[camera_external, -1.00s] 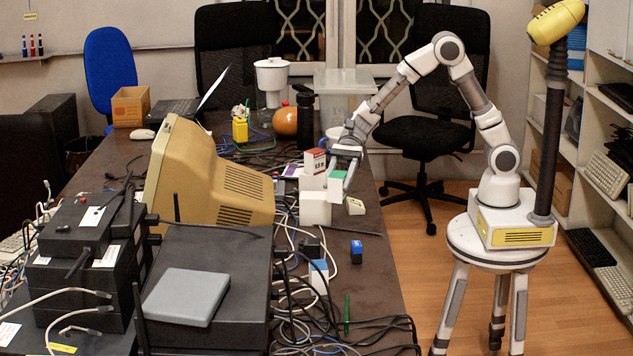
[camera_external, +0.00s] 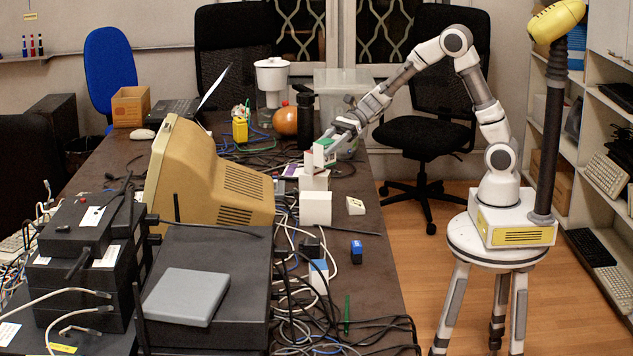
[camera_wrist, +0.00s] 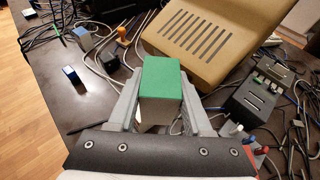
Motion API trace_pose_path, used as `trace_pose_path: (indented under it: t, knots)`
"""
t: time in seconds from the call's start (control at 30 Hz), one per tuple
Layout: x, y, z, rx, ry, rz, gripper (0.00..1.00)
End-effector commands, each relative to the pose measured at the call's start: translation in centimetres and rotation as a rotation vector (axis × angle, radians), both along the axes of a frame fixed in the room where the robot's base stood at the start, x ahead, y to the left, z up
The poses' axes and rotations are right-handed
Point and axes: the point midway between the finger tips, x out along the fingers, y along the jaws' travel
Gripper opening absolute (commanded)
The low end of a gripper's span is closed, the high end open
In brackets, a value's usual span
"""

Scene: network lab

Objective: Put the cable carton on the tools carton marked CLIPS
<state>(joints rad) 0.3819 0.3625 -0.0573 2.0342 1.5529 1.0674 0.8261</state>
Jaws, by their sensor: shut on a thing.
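My gripper (camera_external: 327,146) is shut on a small carton with a green top (camera_external: 323,144), taken to be the cable carton. In the wrist view the green top (camera_wrist: 161,76) sits between the two fingers, with a pale side below it. Whether the two cartons touch is unclear.
A white box (camera_external: 316,208) and a small pale box (camera_external: 355,206) stand nearby. A blue box (camera_external: 356,251) is nearer the front. The beige monitor (camera_external: 215,180) rises to the left. Cables lie around. The table's right strip is fairly clear.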

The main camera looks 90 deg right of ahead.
Motion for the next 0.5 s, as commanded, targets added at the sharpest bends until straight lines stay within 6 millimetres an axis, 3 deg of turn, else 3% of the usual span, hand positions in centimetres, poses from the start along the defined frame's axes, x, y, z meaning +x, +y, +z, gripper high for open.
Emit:
trace_pose_path:
  t: [0.03, 0.2, 0.5]
  knots:
    - [0.5, 1.2, -1.1, 0.001, 0.002, 0.005, 0.00]
    - [2.0, 3.7, -2.8, 0.000, 0.000, 0.002, 0.00]
    - [2.6, 4.7, -4.7, 0.000, 0.001, -0.001, 0.00]
